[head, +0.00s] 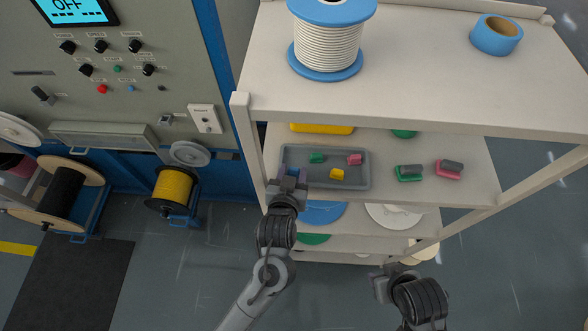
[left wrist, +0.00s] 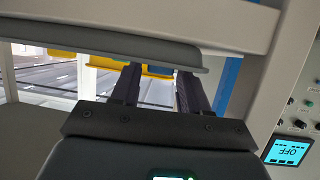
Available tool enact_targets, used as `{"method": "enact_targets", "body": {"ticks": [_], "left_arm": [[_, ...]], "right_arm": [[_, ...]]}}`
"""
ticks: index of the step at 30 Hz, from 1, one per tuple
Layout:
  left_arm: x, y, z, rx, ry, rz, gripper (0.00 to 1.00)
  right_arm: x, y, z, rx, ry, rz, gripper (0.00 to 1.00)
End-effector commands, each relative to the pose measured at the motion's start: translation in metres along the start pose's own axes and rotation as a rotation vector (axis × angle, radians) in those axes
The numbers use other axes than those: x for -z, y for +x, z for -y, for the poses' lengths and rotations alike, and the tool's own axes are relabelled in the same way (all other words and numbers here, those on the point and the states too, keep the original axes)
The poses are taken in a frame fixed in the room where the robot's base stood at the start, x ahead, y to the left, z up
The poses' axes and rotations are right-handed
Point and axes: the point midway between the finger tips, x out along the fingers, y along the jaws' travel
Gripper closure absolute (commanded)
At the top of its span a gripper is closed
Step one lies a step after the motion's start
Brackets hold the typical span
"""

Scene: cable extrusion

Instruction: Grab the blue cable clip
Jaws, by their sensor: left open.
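A grey tray (head: 350,184) on the second shelf holds a green clip (head: 317,158), a pink clip (head: 354,159) and a yellow clip (head: 337,174). My left gripper (head: 290,178) is at the tray's front left corner, fingers apart. A small bluish patch shows at its fingertips; I cannot tell whether it is the blue cable clip, and no blue clip shows clearly. My right gripper (head: 388,280) is low, in front of the shelves.
The top shelf (head: 420,80) overhangs the tray, with a white cable spool (head: 328,45) and blue tape (head: 496,35) on it. A shelf post (head: 247,145) stands left of my left gripper. Two grey-topped clips, green (head: 409,177) and pink (head: 447,173), lie right of the tray.

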Motion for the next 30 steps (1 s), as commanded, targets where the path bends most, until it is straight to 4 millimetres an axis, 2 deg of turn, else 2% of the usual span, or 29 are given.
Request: {"method": "enact_targets", "body": {"ticks": [7, 15, 23, 30], "left_arm": [[0.0000, 0.0015, 0.0001, 0.000, -0.001, 0.000, 0.55], [0.0000, 0.0013, 0.0001, 0.000, -0.001, 0.000, 0.97], [0.0006, 0.0011, 0.0001, 0.000, -0.001, -0.001, 0.98], [0.0074, -0.0018, 0.0001, 0.000, -0.001, 0.000, 0.98]], "right_arm": [[0.0005, -0.0001, 0.0014, 0.005, 0.006, -0.001, 0.57], [0.0009, -0.0002, 0.0026, 0.008, 0.010, -0.002, 0.57], [0.0010, -0.0006, 0.0026, 0.008, 0.010, -0.002, 0.57], [0.0033, -0.0087, 0.0015, 0.006, 0.006, -0.001, 0.57]]}}
